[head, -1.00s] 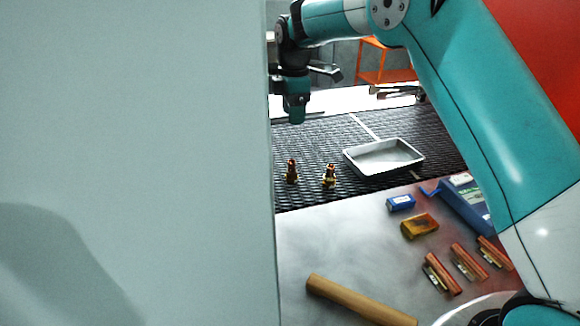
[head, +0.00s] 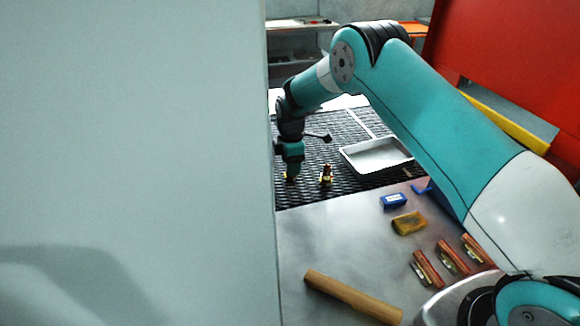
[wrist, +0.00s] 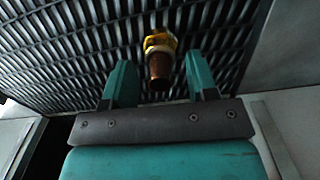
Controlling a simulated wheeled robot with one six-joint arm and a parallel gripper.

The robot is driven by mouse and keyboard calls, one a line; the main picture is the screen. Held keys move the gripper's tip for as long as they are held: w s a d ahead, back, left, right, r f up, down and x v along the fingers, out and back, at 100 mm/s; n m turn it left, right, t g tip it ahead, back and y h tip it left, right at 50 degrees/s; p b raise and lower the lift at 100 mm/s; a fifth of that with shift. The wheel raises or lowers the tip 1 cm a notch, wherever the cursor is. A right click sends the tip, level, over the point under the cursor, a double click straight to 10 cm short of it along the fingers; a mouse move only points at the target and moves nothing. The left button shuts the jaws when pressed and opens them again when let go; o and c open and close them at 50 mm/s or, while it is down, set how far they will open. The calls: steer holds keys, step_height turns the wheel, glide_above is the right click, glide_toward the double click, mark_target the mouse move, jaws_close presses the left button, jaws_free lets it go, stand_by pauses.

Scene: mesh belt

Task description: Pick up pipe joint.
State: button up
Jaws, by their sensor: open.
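A brass and copper pipe joint (wrist: 159,62) stands on the dark mesh belt (wrist: 75,45). In the wrist view it shows between the two teal fingers of my gripper (wrist: 158,72), with a gap on each side. The fingers are open and hold nothing.
A grey tray (head: 348,165) lies on the belt to the right. The metal table in front holds a blue box (head: 393,200), a yellow-brown block (head: 409,223), several copper-coloured pieces (head: 427,268) and a wooden rod (head: 352,297). A pale panel (head: 135,150) blocks the head view's left.

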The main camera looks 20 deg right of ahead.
steer(key=shift+f, duration=0.4)
jaws_close()
steer(key=shift+r, duration=0.1)
